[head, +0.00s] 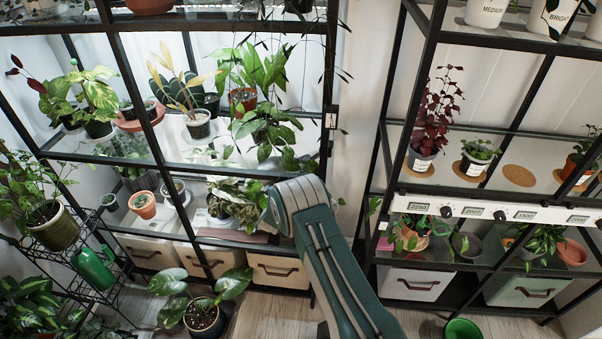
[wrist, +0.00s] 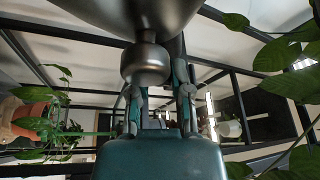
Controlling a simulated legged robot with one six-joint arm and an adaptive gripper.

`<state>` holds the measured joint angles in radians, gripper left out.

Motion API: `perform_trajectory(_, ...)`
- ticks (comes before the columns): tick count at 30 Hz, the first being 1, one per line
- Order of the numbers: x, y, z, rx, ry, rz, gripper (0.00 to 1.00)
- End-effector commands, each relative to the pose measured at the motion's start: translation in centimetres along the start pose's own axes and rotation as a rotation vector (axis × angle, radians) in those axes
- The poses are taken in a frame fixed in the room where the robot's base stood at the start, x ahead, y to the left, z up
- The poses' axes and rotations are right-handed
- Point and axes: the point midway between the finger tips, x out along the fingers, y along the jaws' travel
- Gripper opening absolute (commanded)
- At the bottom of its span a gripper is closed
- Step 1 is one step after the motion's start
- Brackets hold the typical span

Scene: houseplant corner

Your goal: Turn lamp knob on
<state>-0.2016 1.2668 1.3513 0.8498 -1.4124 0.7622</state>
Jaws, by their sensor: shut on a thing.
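In the wrist view a large dark bronze dome, which looks like a lamp shade (wrist: 150,14), fills the top middle. A round bronze knob (wrist: 146,64) sits just below it on a short neck. My gripper (wrist: 162,84) is at the knob, with its two grey-green fingers rising on either side of and behind it. The fingers are shut on the knob; the exact contact is partly hidden by the knob itself. In the head view my arm reaches toward the left shelf, and its own links hide the fingers, the lamp and the knob.
Potted plants crowd the lit left rack (head: 165,128). The right rack carries a white strip (head: 475,209) with several black dials and number labels. A large-leaved floor plant (head: 203,318) and a green bucket (head: 462,329) stand below. Leaves (wrist: 285,50) hang close at right in the wrist view.

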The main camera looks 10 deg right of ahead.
Motion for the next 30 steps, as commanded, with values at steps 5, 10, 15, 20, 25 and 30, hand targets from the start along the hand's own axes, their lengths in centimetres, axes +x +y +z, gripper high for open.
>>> perform_trajectory(5,0.31,-0.24,-0.16,0.161,0.008,0.062,0.00)
perform_trajectory(10,0.32,-0.14,-0.20,0.302,0.012,0.121,0.00)
perform_trajectory(15,0.36,-0.11,-0.23,0.426,0.017,0.171,0.00)
perform_trajectory(20,0.37,-0.09,-0.23,0.516,0.019,0.208,0.00)
perform_trajectory(25,0.35,-0.06,-0.23,0.580,0.021,0.234,0.00)
perform_trajectory(30,0.31,-0.01,-0.21,0.613,0.022,0.249,0.00)
